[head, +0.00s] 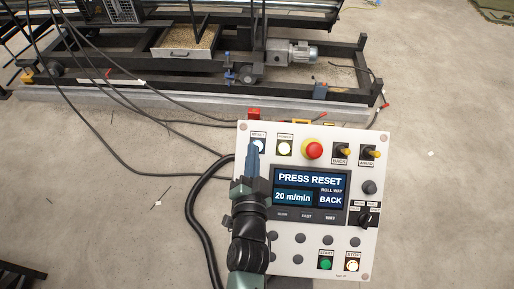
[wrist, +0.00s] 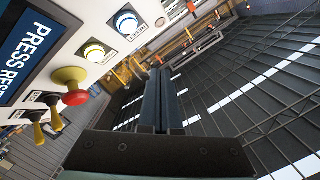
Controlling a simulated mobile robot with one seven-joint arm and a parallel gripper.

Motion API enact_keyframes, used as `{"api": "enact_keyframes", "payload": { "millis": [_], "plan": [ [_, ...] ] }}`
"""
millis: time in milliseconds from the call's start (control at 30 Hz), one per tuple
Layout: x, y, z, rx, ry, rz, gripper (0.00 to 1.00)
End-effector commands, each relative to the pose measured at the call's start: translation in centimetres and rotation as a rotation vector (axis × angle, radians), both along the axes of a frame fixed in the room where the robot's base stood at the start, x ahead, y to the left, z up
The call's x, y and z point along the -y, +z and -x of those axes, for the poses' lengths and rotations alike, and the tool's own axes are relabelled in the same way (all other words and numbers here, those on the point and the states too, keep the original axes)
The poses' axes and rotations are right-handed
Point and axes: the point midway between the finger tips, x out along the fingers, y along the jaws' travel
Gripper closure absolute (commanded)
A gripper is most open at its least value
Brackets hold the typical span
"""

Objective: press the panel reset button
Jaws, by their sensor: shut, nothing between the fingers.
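The white control panel (head: 312,240) stands upright in front of me in the head view. Its screen (head: 310,188) reads "PRESS RESET", "20 m/min" and "BACK". The reset button (head: 260,147), at the panel's upper left, is whitish and partly hidden by my fingertips. In the wrist view the reset button (wrist: 127,22) shows a white face with a blue ring. My gripper (head: 252,146) is shut and empty, its fingertips at the button's left edge in the head view. In the wrist view its fingers (wrist: 160,75) point past the panel's side. I cannot tell whether they touch it.
A lit yellowish-white button (head: 284,148) and a red emergency stop (head: 312,149) sit right of the reset button. Two yellow-tipped levers (head: 371,153) are further right. Black cables (head: 205,215) hang at the panel's left. A dark machine frame (head: 180,75) stands behind on open concrete floor.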

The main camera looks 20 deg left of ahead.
Motion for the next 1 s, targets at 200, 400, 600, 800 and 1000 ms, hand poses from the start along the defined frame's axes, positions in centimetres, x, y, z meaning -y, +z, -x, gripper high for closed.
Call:
{"api": "enact_keyframes", "payload": {
  "millis": [200,400,600,800,1000],
  "plan": [
    [-0.6,-3.1,-2.1,0.003,0.000,-0.001,1.00],
    [-1.0,-4.6,-3.4,0.001,-0.001,0.000,1.00],
    [-1.1,-5.0,-3.9,0.000,0.000,0.000,1.00],
    [-1.2,-4.9,-4.0,0.000,0.000,0.000,1.00],
    [-1.1,-4.9,-4.0,0.000,0.000,0.000,1.00]
  ]
}}
